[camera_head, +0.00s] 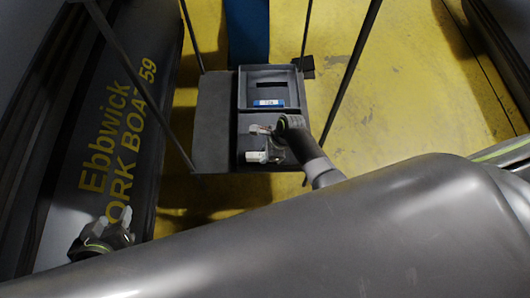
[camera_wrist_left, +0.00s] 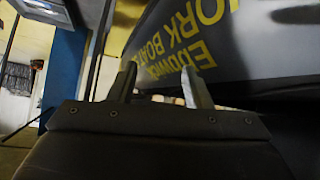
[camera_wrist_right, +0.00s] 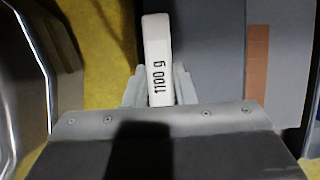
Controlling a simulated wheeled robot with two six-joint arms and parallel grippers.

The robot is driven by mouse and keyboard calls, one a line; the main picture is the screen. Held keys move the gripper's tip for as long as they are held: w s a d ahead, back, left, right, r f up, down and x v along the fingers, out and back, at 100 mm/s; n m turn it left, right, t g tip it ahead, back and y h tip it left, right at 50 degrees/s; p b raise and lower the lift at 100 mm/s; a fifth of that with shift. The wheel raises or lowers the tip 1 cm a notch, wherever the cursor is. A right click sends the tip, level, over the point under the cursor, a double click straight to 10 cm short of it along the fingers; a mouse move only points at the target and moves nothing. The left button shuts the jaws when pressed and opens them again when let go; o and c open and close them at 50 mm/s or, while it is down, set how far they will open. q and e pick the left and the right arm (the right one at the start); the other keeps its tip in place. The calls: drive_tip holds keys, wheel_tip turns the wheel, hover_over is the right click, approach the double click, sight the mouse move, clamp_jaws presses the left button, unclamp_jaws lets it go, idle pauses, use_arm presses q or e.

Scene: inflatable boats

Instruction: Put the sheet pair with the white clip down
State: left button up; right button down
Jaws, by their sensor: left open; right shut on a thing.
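My right gripper (camera_head: 270,147) is shut on a white clip (camera_wrist_right: 157,60) marked "1100 g", which sticks out past the fingertips in the right wrist view. In the head view the white clip (camera_head: 255,156) shows at the gripper's left, over the front compartment of a grey tray (camera_head: 240,120). I cannot make out the sheets under the clip, nor whether they touch the tray. A blue clip (camera_head: 268,103) lies in the tray's back compartment. My left gripper (camera_head: 112,222) is open and empty at the lower left; its spread fingers show in the left wrist view (camera_wrist_left: 160,88).
The tray sits on a grey stand (camera_head: 211,120) with thin dark poles around it. A dark inflatable boat (camera_head: 75,205) lies at left, another hull at the right edge. A blue post (camera_head: 246,30) stands behind. The yellow floor (camera_head: 420,90) is clear at right.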

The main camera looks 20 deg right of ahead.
drive_tip(key=c, duration=1.2)
unclamp_jaws()
use_arm(q)
drive_tip(key=shift+w+r, duration=0.1)
drive_tip(key=shift+r, duration=0.05)
use_arm(e)
drive_tip(key=shift+r, duration=0.3)
drive_tip(key=p+v, duration=0.2)
drive_tip(key=v, duration=0.1)
drive_tip(key=shift+a+r, duration=0.1)
drive_tip(key=shift+a, duration=0.05)
drive_tip(key=p+v, duration=0.2)
drive_tip(key=v, duration=0.1)
drive_tip(key=shift+r, duration=0.25)
use_arm(q)
drive_tip(key=s+f+g, duration=0.6)
drive_tip(key=s+f, duration=0.2)
drive_tip(key=shift+s+d+g+h, duration=0.3)
drive_tip(key=shift+s+d+g, duration=0.1)
drive_tip(key=shift+d, duration=0.05)
use_arm(e)
drive_tip(key=shift+s+d+r, duration=0.1)
drive_tip(key=shift+d+r, duration=0.35)
drive_tip(key=shift+r, duration=0.15)
drive_tip(key=shift+s, duration=0.1)
